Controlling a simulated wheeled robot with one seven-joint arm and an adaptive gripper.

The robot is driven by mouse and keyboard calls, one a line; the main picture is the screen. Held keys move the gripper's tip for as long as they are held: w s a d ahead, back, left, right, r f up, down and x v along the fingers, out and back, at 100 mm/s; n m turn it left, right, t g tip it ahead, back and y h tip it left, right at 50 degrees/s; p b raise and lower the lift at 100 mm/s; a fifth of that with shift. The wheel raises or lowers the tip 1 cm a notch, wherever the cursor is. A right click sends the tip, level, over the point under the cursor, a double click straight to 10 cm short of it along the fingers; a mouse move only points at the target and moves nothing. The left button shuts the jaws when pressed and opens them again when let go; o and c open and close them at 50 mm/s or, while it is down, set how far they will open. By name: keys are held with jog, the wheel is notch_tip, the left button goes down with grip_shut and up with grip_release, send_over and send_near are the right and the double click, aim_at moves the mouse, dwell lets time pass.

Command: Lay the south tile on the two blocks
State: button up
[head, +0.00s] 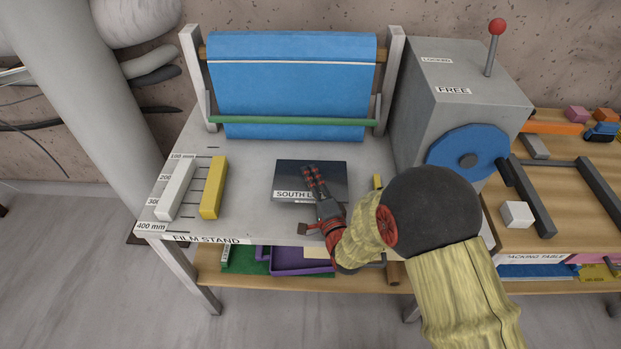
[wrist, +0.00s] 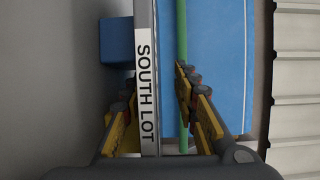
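The south tile (head: 336,172) is a dark flat slab above the film stand's grey top in the head view. Its front edge bears a white label; in the wrist view the tile (wrist: 147,95) shows edge-on and reads "SOUTH LOT". My gripper (head: 318,190) reaches in at the tile's front edge, one finger over it and one under. In the wrist view my gripper (wrist: 157,85) has its fingers apart, with a gap between tile and upper finger. A blue block (wrist: 115,40) shows beneath the tile.
A white bar (head: 176,190) and a yellow bar (head: 214,187) lie on the stand (head: 250,218) at left. A blue film roll (head: 292,75) with a green bar (head: 300,121) stands behind. A grey machine (head: 425,110) with a blue wheel (head: 468,158) stands at right.

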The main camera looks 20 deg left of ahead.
jog(key=v, duration=1.1)
jog(key=shift+s+d+r, duration=0.1)
jog(key=shift+s+d, duration=0.2)
